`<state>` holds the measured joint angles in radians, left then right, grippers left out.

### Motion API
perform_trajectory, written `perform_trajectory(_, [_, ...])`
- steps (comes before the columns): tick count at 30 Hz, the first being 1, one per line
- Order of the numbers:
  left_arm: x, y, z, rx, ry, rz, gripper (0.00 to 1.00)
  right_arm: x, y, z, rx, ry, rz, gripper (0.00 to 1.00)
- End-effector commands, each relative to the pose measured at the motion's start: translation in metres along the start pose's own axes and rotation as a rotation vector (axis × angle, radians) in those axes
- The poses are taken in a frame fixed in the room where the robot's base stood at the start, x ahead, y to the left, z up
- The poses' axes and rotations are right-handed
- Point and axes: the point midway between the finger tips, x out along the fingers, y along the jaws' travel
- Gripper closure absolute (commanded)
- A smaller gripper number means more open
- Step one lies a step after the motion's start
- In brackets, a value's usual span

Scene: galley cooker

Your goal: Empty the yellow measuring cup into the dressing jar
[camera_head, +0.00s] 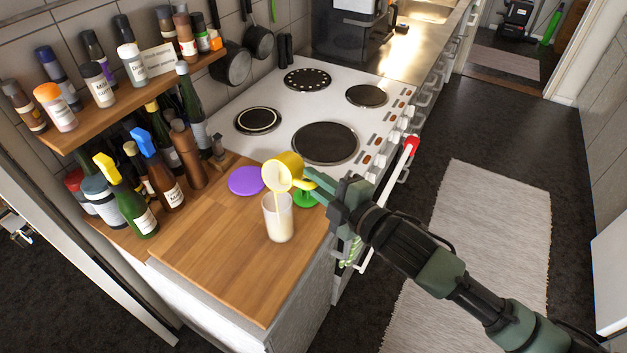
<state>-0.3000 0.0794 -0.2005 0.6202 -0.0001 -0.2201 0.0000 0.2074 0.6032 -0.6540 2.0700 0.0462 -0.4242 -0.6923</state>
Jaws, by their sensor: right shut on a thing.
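My right gripper (313,184) is shut on the yellow measuring cup (291,164) and holds it above the wooden counter. The cup is tilted with its mouth facing down and left. A pale cream stream runs from its lip into the clear dressing jar (268,204) below. The jar stands upright on the counter and holds pale cream contents. The cup is just above the jar's rim; I cannot tell whether they touch. My left gripper is not in view.
A purple disc (246,180) lies on the wooden counter (213,242) beside the jar. A green object (305,199) sits behind the jar, partly hidden. Several bottles stand at the left under a spice shelf (118,103). The white cooker (281,108) is behind. The front counter is clear.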

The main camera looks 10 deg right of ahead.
Motion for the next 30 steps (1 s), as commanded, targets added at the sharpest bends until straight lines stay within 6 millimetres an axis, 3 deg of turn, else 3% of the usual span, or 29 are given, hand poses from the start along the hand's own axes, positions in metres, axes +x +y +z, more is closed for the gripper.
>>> perform_trajectory(30, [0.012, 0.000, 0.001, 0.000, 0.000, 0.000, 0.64, -0.001, -0.001, -0.003, -0.122, 0.002, 0.052, 1.00])
